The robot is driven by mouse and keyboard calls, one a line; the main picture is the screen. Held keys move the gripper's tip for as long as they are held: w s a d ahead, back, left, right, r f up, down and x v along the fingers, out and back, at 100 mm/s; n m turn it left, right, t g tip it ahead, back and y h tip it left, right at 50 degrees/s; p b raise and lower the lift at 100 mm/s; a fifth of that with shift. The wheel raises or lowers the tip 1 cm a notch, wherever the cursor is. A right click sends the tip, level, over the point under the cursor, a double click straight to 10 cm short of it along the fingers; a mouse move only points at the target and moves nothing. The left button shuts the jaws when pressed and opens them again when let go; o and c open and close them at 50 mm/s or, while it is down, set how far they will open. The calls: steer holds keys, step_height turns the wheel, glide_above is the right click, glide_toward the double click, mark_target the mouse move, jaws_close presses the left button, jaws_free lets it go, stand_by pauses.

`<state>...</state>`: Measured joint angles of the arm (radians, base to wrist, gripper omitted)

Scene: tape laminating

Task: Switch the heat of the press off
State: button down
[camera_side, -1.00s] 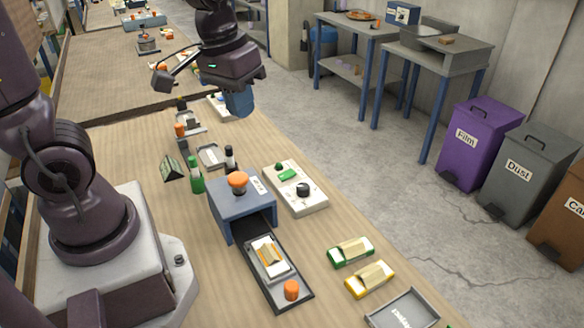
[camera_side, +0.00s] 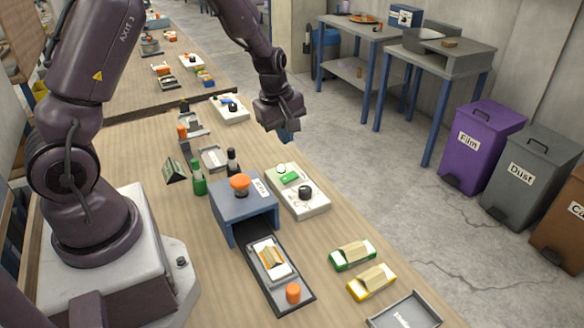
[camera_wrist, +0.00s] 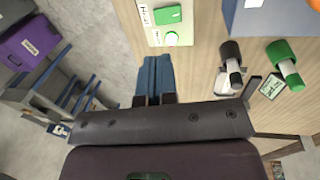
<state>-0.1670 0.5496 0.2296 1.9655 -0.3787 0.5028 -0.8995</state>
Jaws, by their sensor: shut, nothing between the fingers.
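The press (camera_side: 243,206) is a blue housing with an orange knob (camera_side: 240,183) on top, standing mid-table.
A dark tray with a sample (camera_side: 269,257) and an orange knob (camera_side: 293,293) lies in front. Green (camera_side: 352,254) and yellow (camera_side: 371,282) holders lie to the right.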

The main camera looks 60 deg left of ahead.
mark_target(294, 175)
steer(key=f, duration=0.3)
steer(key=w+f, duration=0.1)
steer(key=f, duration=0.6)
steer(key=shift+w+f, duration=0.1)
steer(key=shift+w, duration=0.3)
